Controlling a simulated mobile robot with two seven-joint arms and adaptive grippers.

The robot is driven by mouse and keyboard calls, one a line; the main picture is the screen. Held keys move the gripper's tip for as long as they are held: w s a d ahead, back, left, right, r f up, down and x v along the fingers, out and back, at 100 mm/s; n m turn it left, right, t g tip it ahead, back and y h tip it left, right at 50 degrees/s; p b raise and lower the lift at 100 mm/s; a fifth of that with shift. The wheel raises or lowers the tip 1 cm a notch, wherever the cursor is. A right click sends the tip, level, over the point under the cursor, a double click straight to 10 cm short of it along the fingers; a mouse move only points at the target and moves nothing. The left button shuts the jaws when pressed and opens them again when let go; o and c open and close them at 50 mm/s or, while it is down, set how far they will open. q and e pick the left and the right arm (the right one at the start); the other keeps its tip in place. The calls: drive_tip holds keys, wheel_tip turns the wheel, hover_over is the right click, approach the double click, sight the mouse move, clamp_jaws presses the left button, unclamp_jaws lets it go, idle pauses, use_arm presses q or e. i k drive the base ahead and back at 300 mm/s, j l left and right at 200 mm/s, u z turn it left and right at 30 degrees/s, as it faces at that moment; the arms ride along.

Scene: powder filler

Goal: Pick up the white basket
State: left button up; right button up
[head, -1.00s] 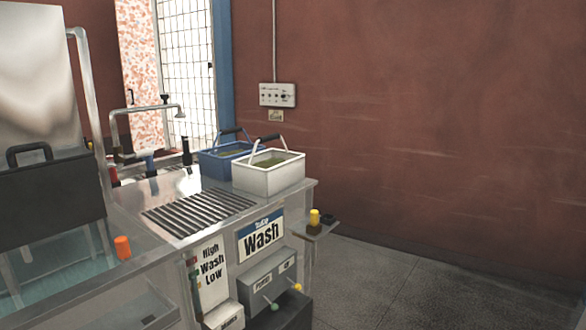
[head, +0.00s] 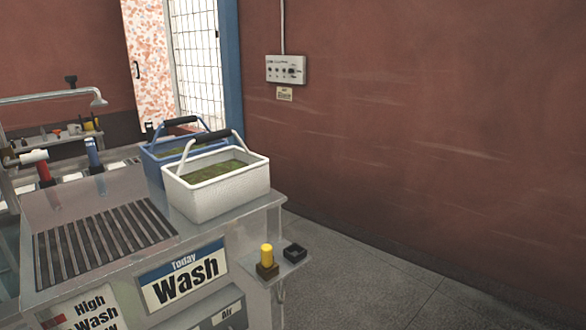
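The white basket (head: 222,197) stands upright on the right end of the metal counter (head: 110,187). It holds greenish contents, and its raised handle has a dark grip (head: 217,138). A blue basket (head: 153,170) with a similar dark-gripped handle stands right behind it, partly hidden by the white one. Neither of my grippers shows in the head view.
A slotted drain grate (head: 100,240) lies left of the baskets. A small side shelf (head: 285,266) with a yellow knob (head: 266,256) juts from the counter's right side. A faucet (head: 60,97) stands at the left. The floor (head: 370,275) to the right is clear.

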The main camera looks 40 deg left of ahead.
sight(204, 187)
drive_tip(key=i+l+u, duration=0.1)
drive_tip(key=i+u, duration=0.3)
drive_tip(key=i+l+u, duration=0.25)
drive_tip(key=i+u, duration=0.15)
drive_tip(key=i+l+u, duration=0.4)
drive_tip(key=i+u, duration=0.15)
drive_tip(key=u, duration=0.25)
drive_tip(key=i+l+u, duration=0.1)
drive_tip(key=u, duration=0.3)
drive_tip(key=i+l+u, duration=0.15)
drive_tip(key=u, duration=0.25)
drive_tip(key=l+u, duration=0.25)
drive_tip(key=u, duration=0.15)
drive_tip(key=i+l+u, duration=0.15)
drive_tip(key=u, duration=0.25)
